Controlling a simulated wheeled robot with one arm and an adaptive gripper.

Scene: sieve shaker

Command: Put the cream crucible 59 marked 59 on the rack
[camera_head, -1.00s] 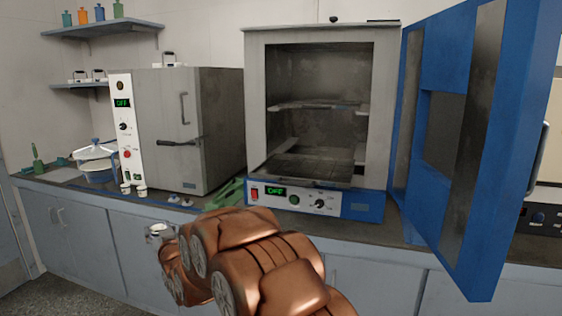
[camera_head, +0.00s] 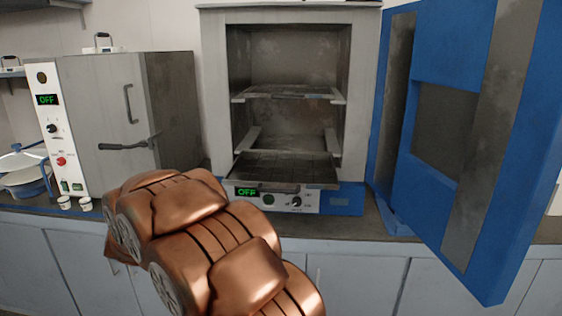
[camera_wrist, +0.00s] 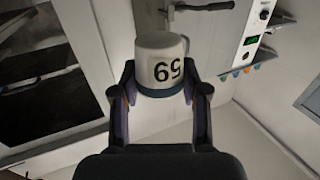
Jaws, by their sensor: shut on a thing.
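The cream crucible 59 (camera_wrist: 160,52) is held between the two fingers of my gripper (camera_wrist: 160,88) in the wrist view. It has a dark band, and its black number appears upside down in the picture. In the head view my copper arm hides the gripper and crucible. The rack (camera_head: 285,168) is a dark wire shelf low in the open oven, sticking out at the front above its control panel. The gripper's distance from the rack cannot be told. The dark oven interior (camera_wrist: 40,75) fills the wrist view's left side.
The oven's blue door (camera_head: 450,130) stands wide open at the right. A higher shelf (camera_head: 290,94) crosses the oven chamber. A closed grey furnace (camera_head: 120,120) stands left, with small white crucibles (camera_head: 74,203) at its front. The pulled-out rack looks empty.

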